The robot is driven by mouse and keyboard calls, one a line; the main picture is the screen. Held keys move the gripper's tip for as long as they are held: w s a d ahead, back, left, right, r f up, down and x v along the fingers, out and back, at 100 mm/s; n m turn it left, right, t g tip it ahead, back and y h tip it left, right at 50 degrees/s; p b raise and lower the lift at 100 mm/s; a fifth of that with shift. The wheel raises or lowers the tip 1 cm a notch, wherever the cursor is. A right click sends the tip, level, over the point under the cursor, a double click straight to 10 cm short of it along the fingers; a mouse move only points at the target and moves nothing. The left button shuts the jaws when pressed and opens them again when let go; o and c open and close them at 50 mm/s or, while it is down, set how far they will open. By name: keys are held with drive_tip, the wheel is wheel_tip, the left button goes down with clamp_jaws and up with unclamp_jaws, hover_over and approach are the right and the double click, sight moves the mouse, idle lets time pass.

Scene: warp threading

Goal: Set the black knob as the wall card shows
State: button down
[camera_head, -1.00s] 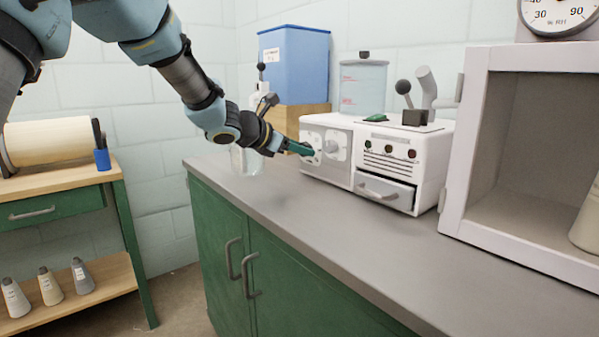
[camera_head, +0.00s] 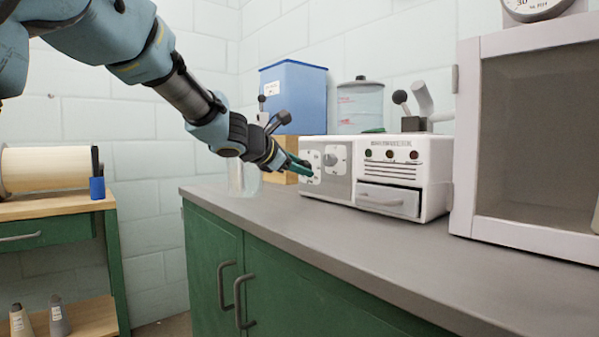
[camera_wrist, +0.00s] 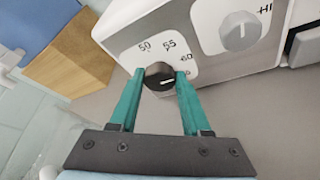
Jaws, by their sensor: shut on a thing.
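The black knob (camera_wrist: 159,77) is on a white dial plate with the numbers 50, 55 and 60 around it. Its white pointer line points right, toward the right finger, below the 60; that finger partly covers the scale there. My gripper (camera_wrist: 160,75) has its two teal fingers on either side of the knob, shut on it. In the head view my gripper (camera_head: 301,168) is at the left of the front of the white machine (camera_head: 435,172), and its fingers hide the knob. No wall card can be made out in either view.
A grey knob (camera_wrist: 239,31) with an HI mark sits right of the black one. The machine has a drawer (camera_head: 388,200) below three lamps. A clear bottle (camera_head: 243,175) stands behind my wrist, beside a wooden block (camera_wrist: 84,57). The grey counter (camera_head: 330,235) in front is clear.

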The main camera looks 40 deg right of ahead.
drive_tip(key=shift+c, duration=1.8)
unclamp_jaws()
drive_tip(key=shift+a, duration=0.1)
drive_tip(key=v, duration=1)
drive_tip(key=shift+a, duration=0.35)
